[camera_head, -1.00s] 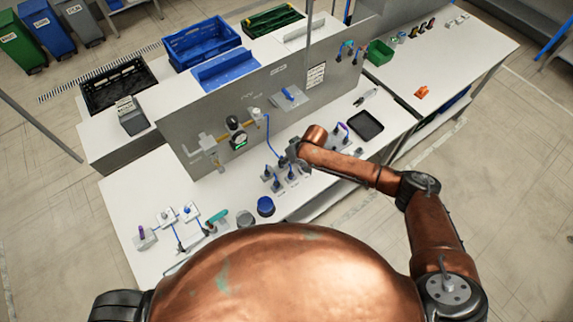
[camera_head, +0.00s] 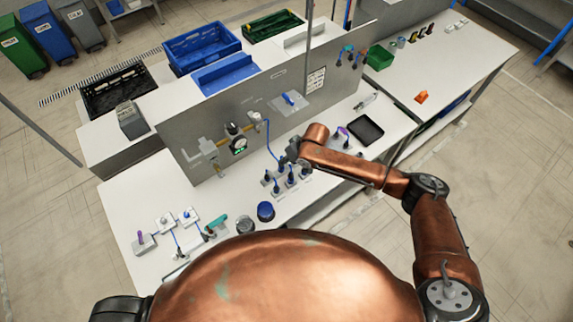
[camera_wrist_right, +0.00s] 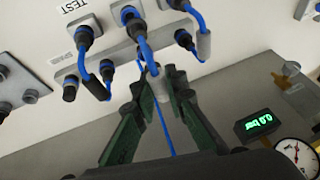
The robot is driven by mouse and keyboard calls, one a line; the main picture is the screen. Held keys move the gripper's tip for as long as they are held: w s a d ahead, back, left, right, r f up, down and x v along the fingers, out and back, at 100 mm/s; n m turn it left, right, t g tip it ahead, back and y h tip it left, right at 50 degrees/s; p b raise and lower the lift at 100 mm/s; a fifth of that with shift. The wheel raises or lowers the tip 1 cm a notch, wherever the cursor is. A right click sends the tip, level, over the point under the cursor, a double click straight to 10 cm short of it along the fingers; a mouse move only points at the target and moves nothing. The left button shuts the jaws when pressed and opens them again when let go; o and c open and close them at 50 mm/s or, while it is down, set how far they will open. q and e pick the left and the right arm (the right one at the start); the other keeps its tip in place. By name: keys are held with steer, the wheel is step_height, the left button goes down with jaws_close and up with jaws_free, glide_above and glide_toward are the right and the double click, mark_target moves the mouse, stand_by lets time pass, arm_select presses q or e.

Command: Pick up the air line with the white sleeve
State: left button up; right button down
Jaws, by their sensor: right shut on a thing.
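My right gripper (camera_head: 288,157) is over the bench in front of the grey upright panel. In the right wrist view its green-lined fingers (camera_wrist_right: 157,92) are shut on a pale, white-grey sleeve (camera_wrist_right: 158,85) on a blue air line (camera_wrist_right: 166,130). The line runs down between the fingers; in the head view it hangs from fittings on the panel (camera_head: 270,135). The sleeve is too small to make out in the head view. My left gripper is out of view.
A row of plug sockets (camera_head: 285,182) stands just below the gripper; labels read TEST and SPARE. A gauge with a green display (camera_head: 238,145) is on the panel.

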steer(key=s+r+b, duration=0.2)
steer(key=s+r, duration=0.7)
steer(key=s, duration=0.4)
steer(key=shift+s+d+b, duration=0.25)
steer(key=shift+s+b, duration=0.05)
